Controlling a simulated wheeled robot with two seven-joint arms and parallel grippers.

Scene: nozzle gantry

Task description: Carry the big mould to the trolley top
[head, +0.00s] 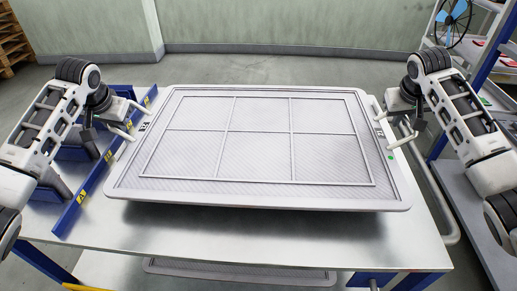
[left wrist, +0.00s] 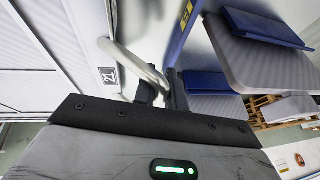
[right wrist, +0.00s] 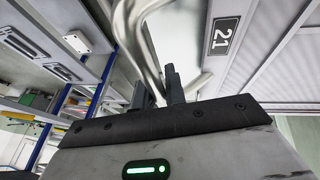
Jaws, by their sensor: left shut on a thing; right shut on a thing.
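The big mould (head: 255,187) is a wide light-grey tray with a raised grid of several panels. It looks level, over a bare metal top (head: 270,228), with a dark shadow under its front edge. I cannot tell for sure whether its underside touches. My left gripper (head: 122,121) is shut on the mould's left handle, a pale bent bar (left wrist: 140,66) beside a "21" label (left wrist: 108,75). My right gripper (head: 403,117) is shut on the right handle (right wrist: 147,45), beside another "21" label (right wrist: 220,36). The fingers partly hide both handles.
A blue labelled rail (head: 103,168) with blue-grey pieces runs along the left. A tubular bar (head: 437,198) runs along the metal top's right edge. Another grey panel (head: 240,272) lies below. A shelf rack (head: 490,60) stands at right. Floor behind is clear.

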